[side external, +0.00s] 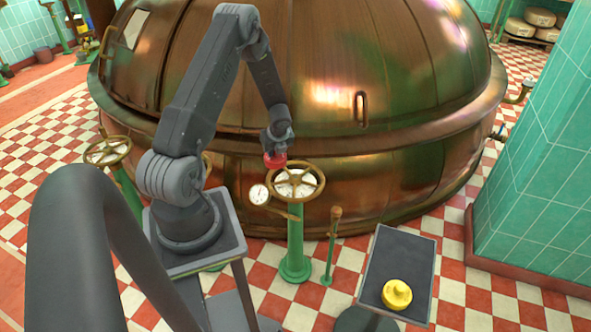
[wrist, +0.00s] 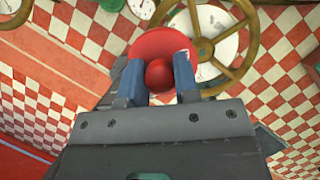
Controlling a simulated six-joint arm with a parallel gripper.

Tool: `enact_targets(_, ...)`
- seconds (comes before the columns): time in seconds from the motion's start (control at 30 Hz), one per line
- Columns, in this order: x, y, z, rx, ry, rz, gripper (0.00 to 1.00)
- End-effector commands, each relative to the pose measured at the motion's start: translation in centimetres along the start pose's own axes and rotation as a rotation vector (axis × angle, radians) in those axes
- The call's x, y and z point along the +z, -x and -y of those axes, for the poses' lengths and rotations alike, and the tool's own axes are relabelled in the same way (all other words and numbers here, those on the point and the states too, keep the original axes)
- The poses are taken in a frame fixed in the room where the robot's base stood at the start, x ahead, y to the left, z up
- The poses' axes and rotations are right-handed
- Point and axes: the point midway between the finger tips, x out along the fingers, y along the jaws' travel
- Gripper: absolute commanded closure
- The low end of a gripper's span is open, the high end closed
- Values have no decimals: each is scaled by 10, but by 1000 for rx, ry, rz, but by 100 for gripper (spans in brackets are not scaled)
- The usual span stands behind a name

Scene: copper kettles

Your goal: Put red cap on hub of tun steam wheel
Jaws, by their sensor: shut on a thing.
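My gripper (side external: 274,152) is shut on the red cap (side external: 274,161), holding it in the air by its round knob. The wrist view shows the red cap (wrist: 160,45) between the two blue-grey fingers of my gripper (wrist: 159,76). The nearest steam wheel (side external: 297,183) is a brass handwheel with a pale centre, on a green pedestal. The cap is above and slightly left of its hub in the side view.
A second brass handwheel (side external: 107,150) stands at the left. A gauge (side external: 259,194) sits beside the nearest wheel, and a green post with a brass top (side external: 333,245) stands to its right. A yellow cap (side external: 396,294) lies on a dark stand (side external: 402,250). The large copper kettle (side external: 400,170) is close behind.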

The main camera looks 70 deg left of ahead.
Motion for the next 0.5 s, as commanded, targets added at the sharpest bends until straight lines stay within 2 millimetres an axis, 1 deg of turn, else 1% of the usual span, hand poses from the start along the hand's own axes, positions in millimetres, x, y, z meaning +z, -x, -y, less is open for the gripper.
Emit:
enact_targets(0.03, -7, -6, 12, 0, -5, -1, 97)
enact_targets(0.1, -15, -13, 27, -1, -4, -1, 97)
enact_targets(0.23, -27, -23, 49, -1, -3, 0, 97)
enact_targets(0.37, -33, -28, 62, 0, -1, 0, 97)
enact_targets(0.47, -36, -32, 65, 1, 0, 0, 97)
enact_targets(0.5, -38, -36, 65, 2, -1, -1, 97)
